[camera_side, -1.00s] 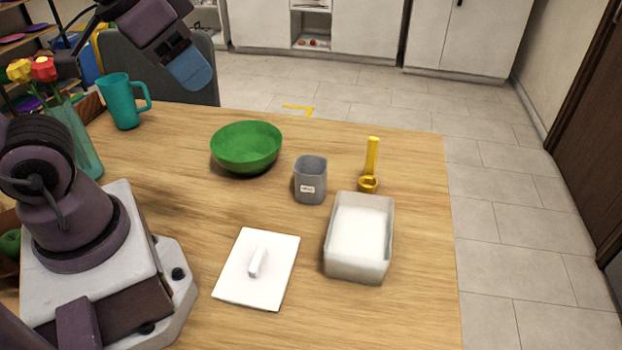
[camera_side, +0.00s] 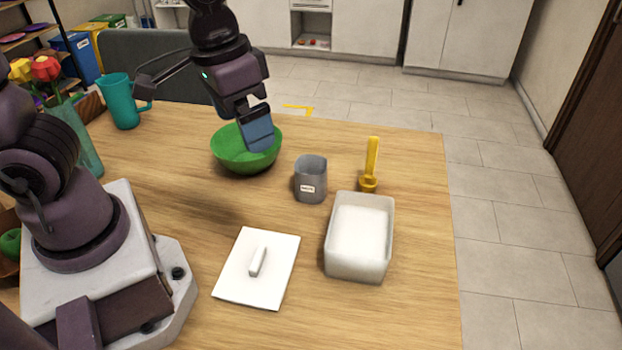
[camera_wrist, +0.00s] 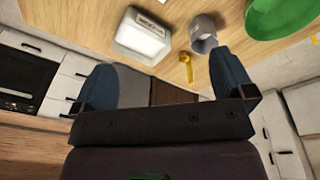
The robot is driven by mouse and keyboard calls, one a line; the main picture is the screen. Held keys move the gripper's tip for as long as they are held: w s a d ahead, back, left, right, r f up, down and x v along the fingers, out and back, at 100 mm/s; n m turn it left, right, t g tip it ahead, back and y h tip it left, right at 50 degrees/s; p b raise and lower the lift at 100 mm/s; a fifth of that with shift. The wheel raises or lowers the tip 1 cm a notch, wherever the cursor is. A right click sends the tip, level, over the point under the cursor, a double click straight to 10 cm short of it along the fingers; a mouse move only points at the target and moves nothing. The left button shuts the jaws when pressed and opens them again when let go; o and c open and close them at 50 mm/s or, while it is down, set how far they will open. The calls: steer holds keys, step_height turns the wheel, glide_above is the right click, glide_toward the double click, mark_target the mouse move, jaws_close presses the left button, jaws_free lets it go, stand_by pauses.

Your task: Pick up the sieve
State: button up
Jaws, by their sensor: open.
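A yellow long-handled tool (camera_side: 371,160), the only thing here that could be the sieve, stands with its handle up and its round end low, behind the white bin; whether it has a mesh is too small to tell. It also shows in the wrist view (camera_wrist: 187,66), beyond and between my fingers. My gripper (camera_side: 257,140) is open and empty, above the green bowl and left of the yellow tool. Its two blue fingers are spread wide in the wrist view (camera_wrist: 165,88).
A green bowl (camera_side: 231,160) is below my gripper. A grey labelled cup (camera_side: 311,182) stands between bowl and tool. A white bin (camera_side: 342,266) with white contents is in front of the tool. A white lid (camera_side: 238,283) lies flat nearby. A teal mug (camera_side: 121,104) is far left.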

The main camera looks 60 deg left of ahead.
steer(key=w+a+f+n+y, duration=0.2)
steer(key=w+f+n, duration=0.2)
steer(key=w+f, duration=0.45)
steer(key=n+t+y, duration=0.2)
steer(key=n, duration=0.3)
glide_toward(310, 167)
steer(key=x, duration=1.2)
steer(key=shift+f, duration=0.2)
steer(key=c, duration=1.1)
